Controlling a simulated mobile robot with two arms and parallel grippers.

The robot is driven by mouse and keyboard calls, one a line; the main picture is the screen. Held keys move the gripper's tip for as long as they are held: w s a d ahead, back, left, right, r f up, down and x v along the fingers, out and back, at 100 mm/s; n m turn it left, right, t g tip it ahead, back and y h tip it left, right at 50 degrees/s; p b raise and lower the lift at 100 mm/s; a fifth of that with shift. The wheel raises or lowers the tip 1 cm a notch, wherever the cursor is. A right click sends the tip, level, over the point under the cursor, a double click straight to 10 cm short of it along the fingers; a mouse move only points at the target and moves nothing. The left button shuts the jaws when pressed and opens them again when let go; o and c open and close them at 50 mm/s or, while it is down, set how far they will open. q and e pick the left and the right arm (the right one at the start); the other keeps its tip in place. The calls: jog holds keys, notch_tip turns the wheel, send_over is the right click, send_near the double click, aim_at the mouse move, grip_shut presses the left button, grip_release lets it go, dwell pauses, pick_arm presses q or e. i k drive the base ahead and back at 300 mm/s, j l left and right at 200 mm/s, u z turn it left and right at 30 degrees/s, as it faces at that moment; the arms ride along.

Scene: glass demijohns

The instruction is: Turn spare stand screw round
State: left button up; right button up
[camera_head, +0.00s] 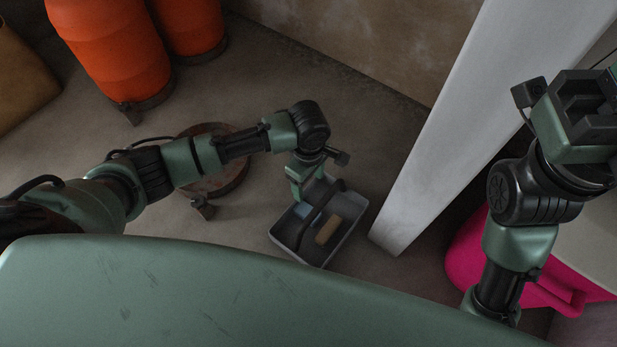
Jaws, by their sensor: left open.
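The spare stand (235,177) is a low, round, rusty-brown ring or disc on the floor, left of centre. My left arm crosses over it and hides part of it. Its screw (203,208) appears to be the small brown piece at the stand's near edge. My left gripper (304,190) points down over a grey tray (343,243), to the right of the stand and apart from the screw. It is open; its fingertips are small and dark in the picture. The end of my right arm (582,112) is at the upper right, far from the stand; its jaws are unclear.
The tray has a dark handle (322,203), a tan block (328,230) and a bluish item (302,210). Orange vessels (112,50) stand at the upper left. A pale post (455,125) rises right of the tray. A magenta tub (468,256) is at the right.

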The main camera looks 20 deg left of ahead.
aim_at(198, 202)
jog(key=u, duration=1.5)
